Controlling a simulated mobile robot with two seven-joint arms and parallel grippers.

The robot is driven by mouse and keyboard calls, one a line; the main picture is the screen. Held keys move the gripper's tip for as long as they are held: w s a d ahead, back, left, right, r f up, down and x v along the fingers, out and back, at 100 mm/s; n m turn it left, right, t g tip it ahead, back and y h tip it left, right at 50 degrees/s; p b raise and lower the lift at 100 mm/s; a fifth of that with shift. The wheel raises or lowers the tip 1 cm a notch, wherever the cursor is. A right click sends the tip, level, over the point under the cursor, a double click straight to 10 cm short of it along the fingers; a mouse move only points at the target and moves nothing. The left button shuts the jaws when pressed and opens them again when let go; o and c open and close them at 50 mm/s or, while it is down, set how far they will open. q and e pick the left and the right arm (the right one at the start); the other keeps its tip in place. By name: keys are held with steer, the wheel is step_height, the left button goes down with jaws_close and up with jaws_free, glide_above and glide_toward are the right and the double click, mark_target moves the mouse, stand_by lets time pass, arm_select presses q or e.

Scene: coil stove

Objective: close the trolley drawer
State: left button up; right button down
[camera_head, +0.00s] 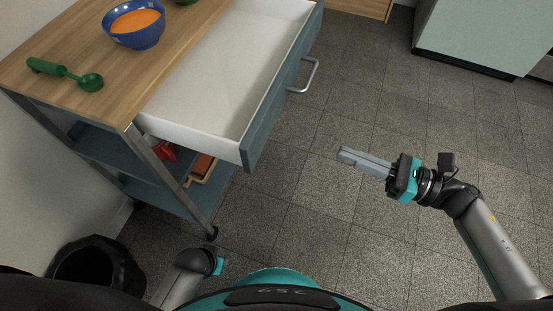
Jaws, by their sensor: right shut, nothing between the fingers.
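The trolley (128,107) stands at the left, with a wooden top and a blue-grey frame. Its drawer (213,97) is pulled out toward the right and looks empty inside, with a white interior. The drawer's blue front carries a metal handle (308,79). My right gripper (345,158) is shut and empty over the floor, below and to the right of the drawer front, apart from it and pointing left. Part of my left arm (190,272) shows at the bottom left, but its gripper does not show.
A blue bowl (138,27) with orange content and a green scoop (70,73) rest on the trolley top. A black bin (95,267) stands at the lower left. A pale cabinet (480,35) is at the upper right. The tiled floor right of the drawer is clear.

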steer(key=s+n+g, duration=0.2)
steer(key=n, duration=0.1)
glide_toward(263, 136)
steer(key=b+x, duration=0.1)
steer(key=x, duration=0.4)
steer(key=shift+w+a+f, duration=0.1)
steer(key=shift+a+f, duration=0.05)
steer(key=shift+a, duration=0.25)
steer(key=shift+w+a, duration=0.15)
steer(key=shift+a, duration=0.35)
arm_select(q)
steer(key=shift+w+d+r, duration=0.3)
steer(key=shift+w+r, duration=0.25)
steer(key=shift+r, duration=0.1)
steer(key=shift+s, duration=0.1)
